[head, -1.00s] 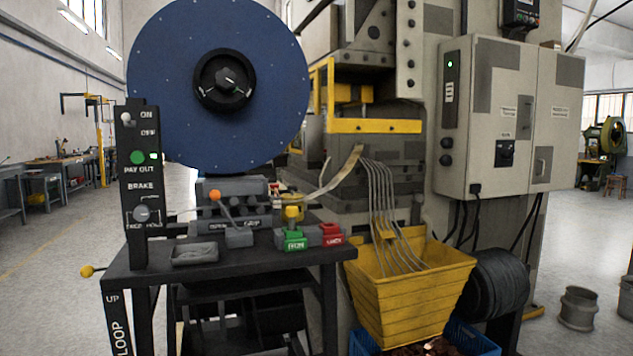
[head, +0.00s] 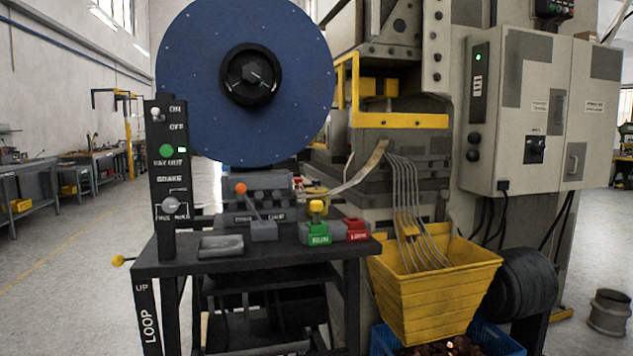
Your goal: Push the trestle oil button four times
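A dark trestle table (head: 270,252) stands at centre left, carrying a row of controls. No control on it is legibly marked as oil, so I cannot tell for certain which is the oil button. A yellow round-topped button (head: 317,207) stands just behind the green RUN button (head: 318,235). A red button (head: 357,230) is to their right. A lever with an orange knob (head: 240,188) stands to their left. Another yellow knob (head: 117,261) sticks out at the table's left side. My gripper is not in view.
A black control post (head: 170,180) rises at the table's left end. A big blue reel (head: 200,70) hangs behind the table. A yellow bin (head: 435,290) with strips running into it and a grey cabinet (head: 520,115) are on the right. The floor (head: 75,270) at left is clear.

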